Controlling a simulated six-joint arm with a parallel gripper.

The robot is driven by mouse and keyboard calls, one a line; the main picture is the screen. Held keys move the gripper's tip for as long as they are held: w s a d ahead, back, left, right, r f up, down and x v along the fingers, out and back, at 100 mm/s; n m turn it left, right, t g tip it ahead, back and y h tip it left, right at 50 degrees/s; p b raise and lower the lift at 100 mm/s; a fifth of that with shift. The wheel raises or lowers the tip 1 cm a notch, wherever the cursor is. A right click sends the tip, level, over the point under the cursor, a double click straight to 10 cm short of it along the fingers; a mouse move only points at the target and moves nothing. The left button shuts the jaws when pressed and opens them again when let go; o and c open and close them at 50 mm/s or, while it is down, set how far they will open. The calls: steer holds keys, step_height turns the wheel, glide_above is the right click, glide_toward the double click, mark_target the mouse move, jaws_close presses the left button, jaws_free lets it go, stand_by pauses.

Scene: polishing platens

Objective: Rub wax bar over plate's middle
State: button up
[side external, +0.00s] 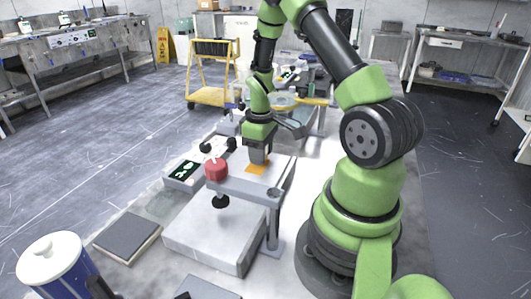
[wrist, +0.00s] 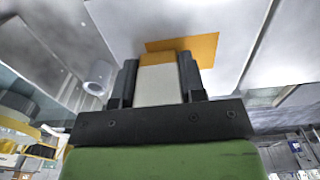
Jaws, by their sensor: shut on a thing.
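My gripper (side external: 258,158) points down over a grey metal plate (side external: 225,184). In the wrist view my gripper (wrist: 157,78) is shut on a pale cream wax bar (wrist: 156,86), one dark finger on each side. An orange square patch (side external: 256,169) lies on the plate's top; it also shows in the wrist view (wrist: 203,48), just beyond the bar's end. The bar's lower end is at or just above the patch; I cannot tell whether it touches. In the side view the fingers mostly hide the bar.
A red knob (side external: 216,169) stands close at the plate's left edge. A box with a lit display (side external: 184,172) sits behind it. A dark flat slab (side external: 127,238) and a blue canister with a white lid (side external: 55,270) are at the front left. Equipment crowds the bench behind my gripper.

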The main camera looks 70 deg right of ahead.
steer(key=shift+w, duration=0.85)
steer(key=shift+s, duration=1.95)
steer(key=shift+w, duration=2.45)
step_height(320, 180, up, 8)
steer(key=shift+s+r, duration=0.15)
steer(key=shift+r, duration=0.05)
steer(key=shift+s, duration=0.1)
